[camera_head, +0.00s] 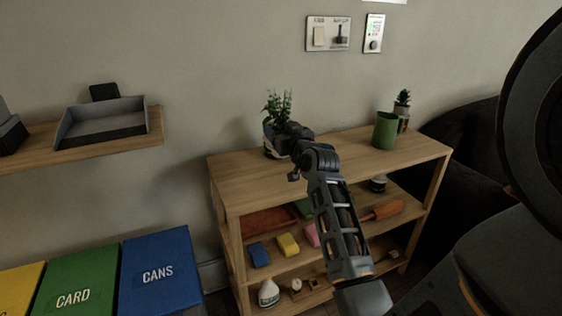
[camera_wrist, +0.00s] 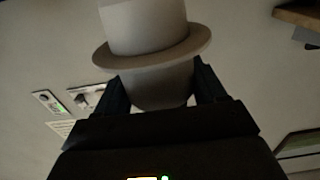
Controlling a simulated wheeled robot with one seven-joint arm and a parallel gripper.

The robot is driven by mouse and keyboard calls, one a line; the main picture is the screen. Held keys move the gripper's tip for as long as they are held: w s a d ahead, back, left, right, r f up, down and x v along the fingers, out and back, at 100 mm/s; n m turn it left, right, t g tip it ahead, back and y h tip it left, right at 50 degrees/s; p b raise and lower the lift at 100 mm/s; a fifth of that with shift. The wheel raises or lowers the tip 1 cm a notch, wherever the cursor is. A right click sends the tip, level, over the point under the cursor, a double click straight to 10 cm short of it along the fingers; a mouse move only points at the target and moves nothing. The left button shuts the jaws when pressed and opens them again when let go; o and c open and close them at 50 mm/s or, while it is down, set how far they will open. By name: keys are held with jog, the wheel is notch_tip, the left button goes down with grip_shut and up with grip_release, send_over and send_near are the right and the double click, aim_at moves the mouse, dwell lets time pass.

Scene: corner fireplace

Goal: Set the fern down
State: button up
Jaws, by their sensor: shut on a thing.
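The fern (camera_head: 278,106) has green leaves and a pale pot, above or on the left part of the wooden shelf unit's top (camera_head: 330,160). My gripper (camera_head: 281,141) is shut on its pot and partly hides it in the head view. I cannot tell whether the pot's base touches the wood. In the wrist view the pale pot (camera_wrist: 148,28), with a wide rim, sits between the two dark fingers of my gripper (camera_wrist: 152,90). The leaves are not in that view.
A green pot (camera_head: 386,130) and a small potted plant (camera_head: 402,103) stand at the right of the top. The middle of the top looks clear. Lower shelves hold sponges, a bottle (camera_head: 268,293) and other items. A wall shelf with a grey tray (camera_head: 103,121) and colored bins (camera_head: 158,272) are at left.

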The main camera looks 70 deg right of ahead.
jog(key=shift+w+a+f, duration=1.05)
jog(key=shift+w+f, duration=0.05)
jog(key=shift+f, duration=0.45)
jog(key=shift+w+a+f, duration=1)
jog(key=shift+w+f, duration=0.1)
jog(key=shift+f, duration=0.5)
jog(key=shift+w+a+f, duration=1.05)
jog(key=shift+w+f, duration=0.05)
jog(key=shift+f, duration=0.45)
jog(key=shift+f, duration=0.15)
jog(key=o, duration=1.2)
jog(key=v, duration=1.2)
jog(key=shift+b, duration=0.4)
